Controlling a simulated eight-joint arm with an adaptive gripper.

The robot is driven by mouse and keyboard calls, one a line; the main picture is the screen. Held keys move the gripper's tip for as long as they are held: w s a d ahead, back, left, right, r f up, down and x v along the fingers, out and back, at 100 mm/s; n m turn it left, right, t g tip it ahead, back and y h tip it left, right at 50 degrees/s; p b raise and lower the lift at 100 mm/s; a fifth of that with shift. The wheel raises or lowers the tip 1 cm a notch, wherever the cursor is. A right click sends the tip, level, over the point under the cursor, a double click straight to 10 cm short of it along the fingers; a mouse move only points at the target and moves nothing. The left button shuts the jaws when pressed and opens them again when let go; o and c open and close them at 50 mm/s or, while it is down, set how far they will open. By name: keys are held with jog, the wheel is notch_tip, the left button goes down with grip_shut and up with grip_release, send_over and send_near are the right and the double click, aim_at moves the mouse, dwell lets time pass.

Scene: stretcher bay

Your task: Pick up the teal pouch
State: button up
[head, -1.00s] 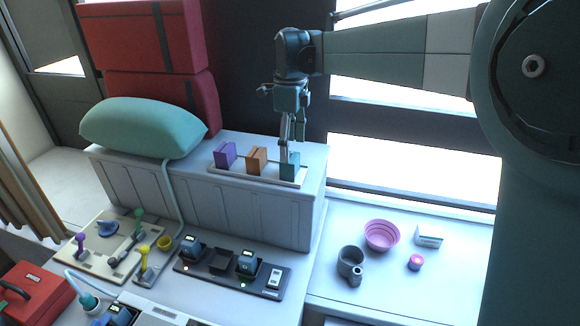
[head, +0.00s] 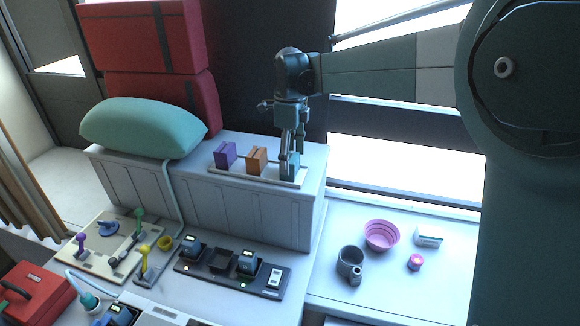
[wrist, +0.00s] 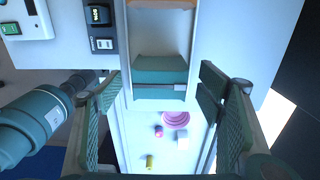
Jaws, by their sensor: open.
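The teal pouch (head: 292,168) stands upright at the right end of a pale tray (head: 236,176) on the white cabinet top. An orange pouch (head: 257,160) and a purple pouch (head: 226,154) stand to its left. My gripper (head: 291,172) points down over the teal pouch and partly hides it in the head view. In the wrist view the pouch (wrist: 160,72) lies between the lines of my gripper's (wrist: 158,92) two spread fingers, with a gap on each side. The jaws are open and hold nothing.
A teal pillow (head: 143,127) lies left of the tray, by stacked red cases (head: 160,103). On the lower counter stand a black charging rack (head: 222,275), a grey mug (head: 349,262), a pink bowl (head: 382,235) and a small white box (head: 429,236).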

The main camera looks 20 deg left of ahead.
jog(key=shift+f, duration=1.45)
jog(key=shift+c, duration=0.7)
jog(key=c, duration=0.9)
